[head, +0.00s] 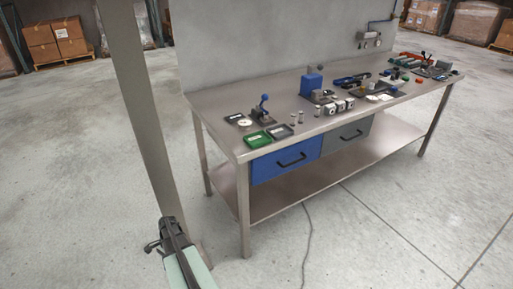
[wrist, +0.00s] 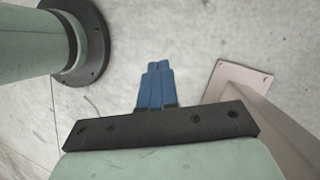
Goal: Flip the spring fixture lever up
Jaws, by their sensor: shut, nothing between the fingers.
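In the head view my arm's end is low at the lower left, well in front of the bench and apart from the fixture. The wrist view does not show the fixture.
A grey column (head: 145,110) stands between my arm and the bench's left end; its bolted foot (wrist: 240,78) is close to my gripper. Several tools and blocks fill the bench further right. Open floor lies in front.

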